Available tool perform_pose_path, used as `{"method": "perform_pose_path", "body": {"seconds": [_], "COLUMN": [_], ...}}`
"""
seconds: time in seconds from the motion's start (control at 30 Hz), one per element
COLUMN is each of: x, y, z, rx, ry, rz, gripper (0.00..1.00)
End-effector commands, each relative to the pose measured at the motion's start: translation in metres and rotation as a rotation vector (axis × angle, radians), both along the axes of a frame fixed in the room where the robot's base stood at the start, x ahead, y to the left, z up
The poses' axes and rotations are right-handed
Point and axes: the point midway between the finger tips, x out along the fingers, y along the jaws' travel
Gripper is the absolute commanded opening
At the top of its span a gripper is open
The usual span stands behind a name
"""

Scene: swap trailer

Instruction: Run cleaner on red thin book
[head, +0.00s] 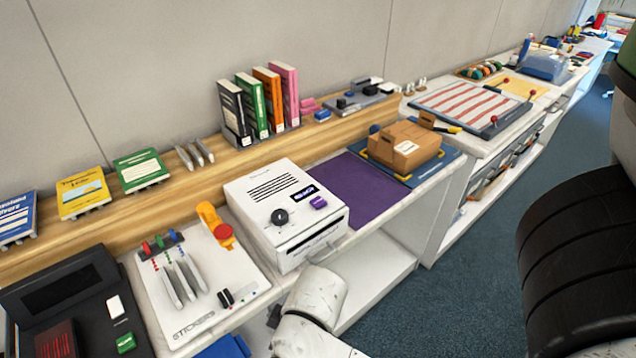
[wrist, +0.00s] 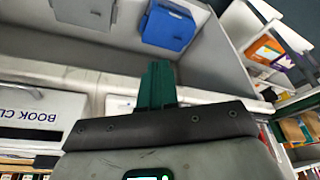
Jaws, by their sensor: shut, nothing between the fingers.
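A white boxy machine (head: 275,225) with a black knob, a purple button (head: 318,202) and a front slot stands on the bench in the head view. In the wrist view, a white panel lettered "BOOK CL" (wrist: 42,116) is cut off at the left edge; I cannot tell for sure that it is the same machine. My gripper (wrist: 158,68) shows green fingers, shut and empty, right of the lettered panel. The head view does not show its fingertips.
A sticker board (head: 190,320) lies left of the machine; a purple mat (head: 372,190) and a cardboard box (head: 404,147) lie right. Upright books (head: 258,105) stand behind on a wooden ledge. Carpet is clear right of the bench.

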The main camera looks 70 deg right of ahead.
Motion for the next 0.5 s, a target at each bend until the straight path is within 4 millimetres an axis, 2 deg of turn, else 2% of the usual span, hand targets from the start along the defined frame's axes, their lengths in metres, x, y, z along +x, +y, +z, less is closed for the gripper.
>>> {"method": "perform_pose_path", "body": {"seconds": [0.03,0.13,0.2,0.37,0.47,0.5], "x": [0.012,0.035,0.050,0.073,0.079,0.079], "y": [-0.003,-0.015,-0.030,-0.085,-0.129,-0.149], "z": [0.031,0.064,0.082,0.105,0.118,0.125], "rx": [-0.001,-0.009,-0.023,-0.084,-0.141,-0.168], "ry": [-0.037,-0.105,-0.152,-0.231,-0.269,-0.285], "rz": [0.004,0.022,0.039,0.098,0.138,0.156], "gripper": [0.00,0.00,0.00,0.00,0.00,0.00]}}
